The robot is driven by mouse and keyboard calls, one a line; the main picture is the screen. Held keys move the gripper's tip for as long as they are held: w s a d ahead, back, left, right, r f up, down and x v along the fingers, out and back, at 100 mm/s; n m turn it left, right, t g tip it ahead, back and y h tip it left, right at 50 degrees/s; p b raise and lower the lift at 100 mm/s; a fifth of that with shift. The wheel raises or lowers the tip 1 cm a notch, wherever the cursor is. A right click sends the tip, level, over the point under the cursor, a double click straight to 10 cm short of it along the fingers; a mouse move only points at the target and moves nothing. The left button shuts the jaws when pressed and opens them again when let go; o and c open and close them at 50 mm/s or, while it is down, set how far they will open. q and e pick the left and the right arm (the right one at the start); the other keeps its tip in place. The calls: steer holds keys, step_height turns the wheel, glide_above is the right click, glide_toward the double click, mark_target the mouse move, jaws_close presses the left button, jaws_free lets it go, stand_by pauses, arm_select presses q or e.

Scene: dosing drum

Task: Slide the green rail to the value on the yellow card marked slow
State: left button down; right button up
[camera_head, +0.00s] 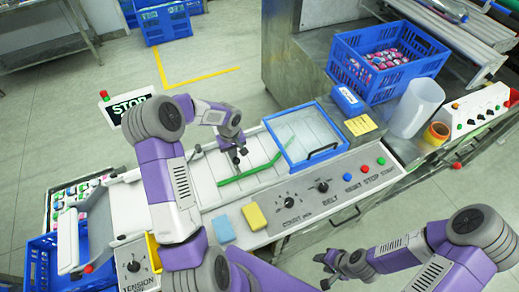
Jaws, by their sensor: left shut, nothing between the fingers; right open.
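The green rail (252,172) lies across the white belt as a thin bent strip, its right part reaching toward the blue-framed clear cover (305,137). My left gripper (240,158) is shut and empty, just behind the left part of the rail; I cannot tell whether it touches it. A yellow card (361,124) with handwriting lies on the metal ledge right of the cover; its writing is too small to read. No scale for the rail is legible. My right gripper (326,272) is open and empty in front of the machine, away from the rail.
A control panel (335,192) with knobs and colored buttons runs along the front.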

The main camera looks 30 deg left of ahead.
arm_select(q)
step_height(320, 180, up, 8)
steer(key=a+p, duration=0.1)
steer(key=p, duration=0.3)
steer(key=shift+w+p, duration=0.3)
steer(key=shift+w, duration=0.15)
steer(key=shift+a, duration=0.1)
stand_by(0.6)
